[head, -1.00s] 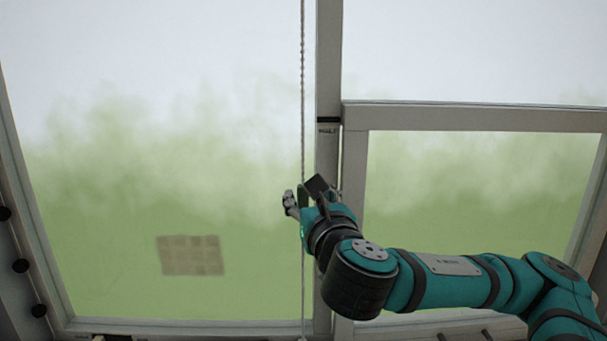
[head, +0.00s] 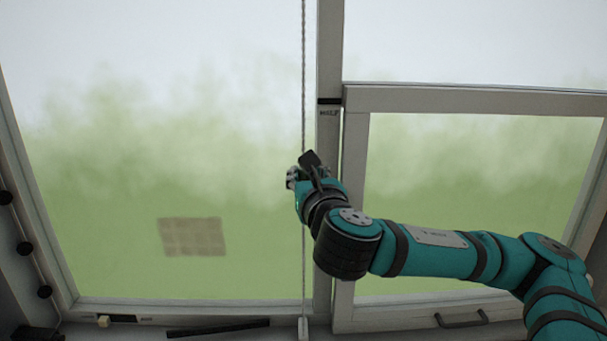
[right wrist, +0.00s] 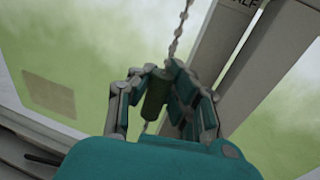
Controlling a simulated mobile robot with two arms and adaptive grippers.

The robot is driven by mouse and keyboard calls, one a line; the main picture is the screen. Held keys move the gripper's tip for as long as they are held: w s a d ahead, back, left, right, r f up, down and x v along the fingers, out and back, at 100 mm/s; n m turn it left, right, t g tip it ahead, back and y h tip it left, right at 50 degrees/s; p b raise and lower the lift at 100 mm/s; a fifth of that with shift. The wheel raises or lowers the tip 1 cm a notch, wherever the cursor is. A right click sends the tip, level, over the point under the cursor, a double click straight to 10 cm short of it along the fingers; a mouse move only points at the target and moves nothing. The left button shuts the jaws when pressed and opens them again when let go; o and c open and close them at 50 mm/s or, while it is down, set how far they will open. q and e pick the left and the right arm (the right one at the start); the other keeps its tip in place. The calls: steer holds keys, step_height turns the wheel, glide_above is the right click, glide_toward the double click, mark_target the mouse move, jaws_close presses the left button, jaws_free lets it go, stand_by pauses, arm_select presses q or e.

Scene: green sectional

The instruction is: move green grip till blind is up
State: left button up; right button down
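The green grip (right wrist: 155,95) is a dark green cylinder on a beaded cord (right wrist: 180,30), which runs above and below it. In the head view the cord (head: 303,80) hangs nearly vertical in front of the window, just left of the post. My right gripper (right wrist: 158,92) has its jointed fingers closed around the grip from both sides. In the head view my right gripper (head: 297,177) is at the cord and mostly hides the grip. No blind fabric can be made out. My left gripper is not in view.
A window post (head: 329,200) stands just right of the cord, with a framed pane (head: 470,200) beside it. A handle (head: 462,318) is at the lower right. The sill (head: 235,326) runs below. Round dark knobs (head: 25,248) line the left edge.

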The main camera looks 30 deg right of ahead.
steer(key=shift+w+f, duration=0.1)
steer(key=shift+w, duration=0.15)
stand_by(0.3)
step_height(320, 180, up, 5)
steer(key=p, duration=0.4)
